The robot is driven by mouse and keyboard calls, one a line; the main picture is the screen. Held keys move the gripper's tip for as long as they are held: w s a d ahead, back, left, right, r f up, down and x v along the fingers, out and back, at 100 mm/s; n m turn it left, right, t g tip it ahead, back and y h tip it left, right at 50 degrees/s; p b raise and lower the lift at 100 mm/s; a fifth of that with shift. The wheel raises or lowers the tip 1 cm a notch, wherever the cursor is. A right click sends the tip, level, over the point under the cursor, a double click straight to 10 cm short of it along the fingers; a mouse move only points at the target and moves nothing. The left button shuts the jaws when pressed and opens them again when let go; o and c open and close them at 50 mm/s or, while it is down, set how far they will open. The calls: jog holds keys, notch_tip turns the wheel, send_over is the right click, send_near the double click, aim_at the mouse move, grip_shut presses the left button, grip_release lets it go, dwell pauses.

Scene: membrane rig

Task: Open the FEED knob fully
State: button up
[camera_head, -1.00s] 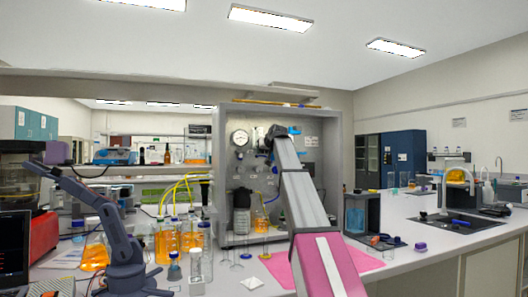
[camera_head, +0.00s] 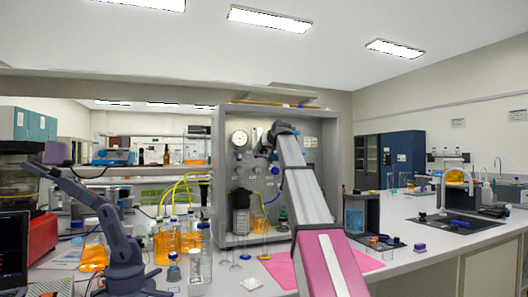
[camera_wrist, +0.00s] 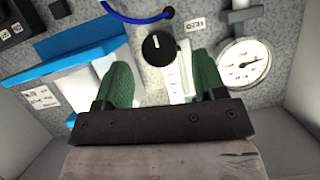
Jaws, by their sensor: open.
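The FEED knob (camera_wrist: 158,48) is a round black knob with a white pointer line. It sits on the speckled grey panel in the wrist view. Its pointer is aimed toward the top of that view. A small label (camera_wrist: 193,25), upside down and apparently reading FEED, is beside it. My gripper (camera_wrist: 161,68) has two green fingers, spread apart and empty. The knob lies just beyond the fingertips, roughly centred between them, with no contact visible. In the head view my arm's end is in front of the panel (camera_head: 318,170), and I cannot make out the fingers.
A round pressure gauge (camera_wrist: 243,63) is right of the knob in the wrist view. A white graduated strip (camera_wrist: 177,78) shows between the fingers. A blue bar (camera_wrist: 80,50) and a blue tube (camera_wrist: 135,18) are close by. Orange-filled bottles (camera_head: 165,243) stand on the bench.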

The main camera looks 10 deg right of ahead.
jog(key=v, duration=0.6)
jog(key=shift+s, duration=0.25)
jog(key=shift+d, duration=0.1)
